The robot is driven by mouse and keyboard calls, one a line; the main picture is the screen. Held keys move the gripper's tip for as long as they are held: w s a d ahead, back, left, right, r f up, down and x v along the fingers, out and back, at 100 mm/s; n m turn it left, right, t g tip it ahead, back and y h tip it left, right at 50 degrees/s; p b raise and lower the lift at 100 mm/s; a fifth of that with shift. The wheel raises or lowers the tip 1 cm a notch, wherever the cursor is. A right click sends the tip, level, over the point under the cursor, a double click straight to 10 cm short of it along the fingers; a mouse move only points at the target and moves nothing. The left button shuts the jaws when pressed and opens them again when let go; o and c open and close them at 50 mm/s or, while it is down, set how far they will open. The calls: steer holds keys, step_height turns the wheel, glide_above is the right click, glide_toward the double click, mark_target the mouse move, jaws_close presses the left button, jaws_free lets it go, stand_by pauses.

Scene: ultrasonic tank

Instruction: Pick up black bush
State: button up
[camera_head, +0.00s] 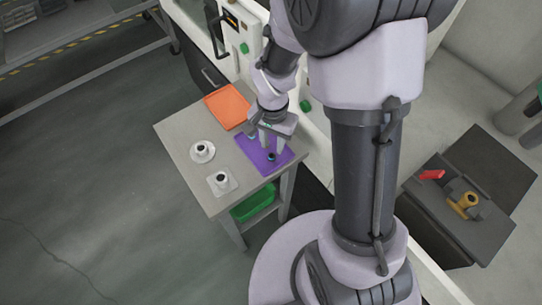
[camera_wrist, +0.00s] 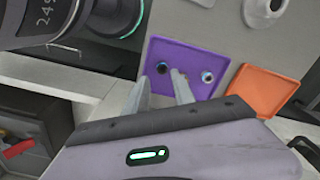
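A purple tray (camera_head: 281,163) lies on the small table and also shows in the wrist view (camera_wrist: 188,50). Two small dark ring-shaped bushes are on it. In the wrist view one bush (camera_wrist: 162,67) appears just beyond and between my fingertips, and the other bush (camera_wrist: 207,77) is right of the right finger. In the head view a dark bush (camera_head: 271,156) shows near the tray's front. My gripper (camera_wrist: 158,80) is open and empty above the tray, also seen in the head view (camera_head: 265,143). Its height above the bushes is hard to tell.
An orange tray (camera_head: 227,105) lies beside the purple one. Two white holders with dark centres, one round (camera_head: 202,152) and one squarish (camera_head: 221,183), stand on the table. A green bin (camera_head: 252,205) is below. A white machine (camera_head: 241,40) stands behind.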

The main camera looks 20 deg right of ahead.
mark_target(272, 155)
steer(key=f+b, duration=0.1)
steer(key=f, duration=0.3)
steer(key=f+b, duration=0.1)
steer(key=f, duration=0.1)
steer(key=shift+w+f+b, duration=0.3)
steer(key=shift+f+b, duration=0.05)
steer(key=shift+r, duration=0.15)
steer(key=shift+c, duration=0.6)
jaws_close()
steer(key=shift+r, duration=0.1)
